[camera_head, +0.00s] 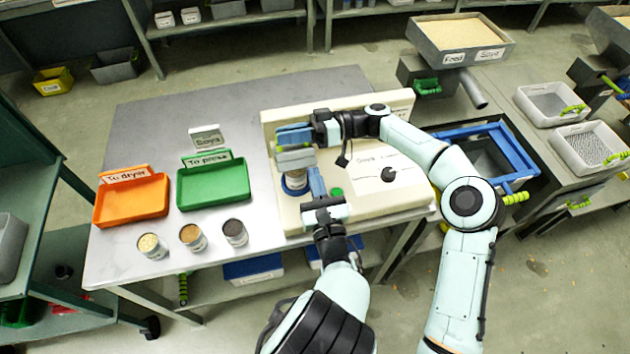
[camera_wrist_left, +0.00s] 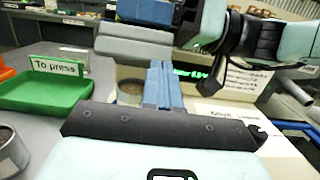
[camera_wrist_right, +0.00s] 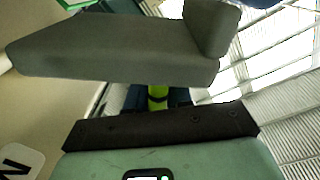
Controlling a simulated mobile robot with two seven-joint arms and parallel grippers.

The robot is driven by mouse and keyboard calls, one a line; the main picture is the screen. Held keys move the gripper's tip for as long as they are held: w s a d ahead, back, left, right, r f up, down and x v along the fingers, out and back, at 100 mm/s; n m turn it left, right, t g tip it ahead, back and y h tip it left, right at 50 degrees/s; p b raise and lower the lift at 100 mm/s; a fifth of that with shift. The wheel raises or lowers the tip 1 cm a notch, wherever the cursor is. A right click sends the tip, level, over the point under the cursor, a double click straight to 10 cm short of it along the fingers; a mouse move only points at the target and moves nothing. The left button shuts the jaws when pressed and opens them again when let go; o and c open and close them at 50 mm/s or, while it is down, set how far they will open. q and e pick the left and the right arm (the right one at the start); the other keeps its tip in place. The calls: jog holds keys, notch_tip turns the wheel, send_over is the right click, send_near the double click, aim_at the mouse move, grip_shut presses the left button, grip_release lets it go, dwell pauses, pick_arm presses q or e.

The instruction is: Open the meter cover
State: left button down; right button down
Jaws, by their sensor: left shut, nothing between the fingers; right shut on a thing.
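The moisture meter (camera_head: 375,205) is a cream box on the grey table, with a dark knob, a green button and a round blue-rimmed well (camera_head: 295,183) near its left end. The grey meter cover (camera_head: 295,158) is above the well; it shows large in the left wrist view (camera_wrist_left: 135,45) and right wrist view (camera_wrist_right: 120,45). My right gripper (camera_head: 296,138) is shut on the cover's lime handle (camera_wrist_right: 158,95). My left gripper (camera_head: 316,183) is shut and empty beside the well, its blue fingers (camera_wrist_left: 163,85) together. Whether they touch the cover is unclear.
Left of the meter are an orange tray (camera_head: 130,200) marked "To dryer", a green tray (camera_head: 213,186) marked "To press", and three sample cups (camera_head: 191,237). A "Soya" card (camera_head: 207,140) stands behind. Right are a blue frame (camera_head: 480,132) and hopper (camera_head: 460,38).

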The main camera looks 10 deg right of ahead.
jog(key=c, duration=1.1)
grip_release()
jog(key=shift+s+f+g, duration=0.35)
jog(key=shift+s+g, duration=0.05)
pick_arm(q)
jog(key=shift+w+a+r, duration=0.1)
jog(key=shift+w+r, duration=0.15)
jog(key=shift+r, duration=0.15)
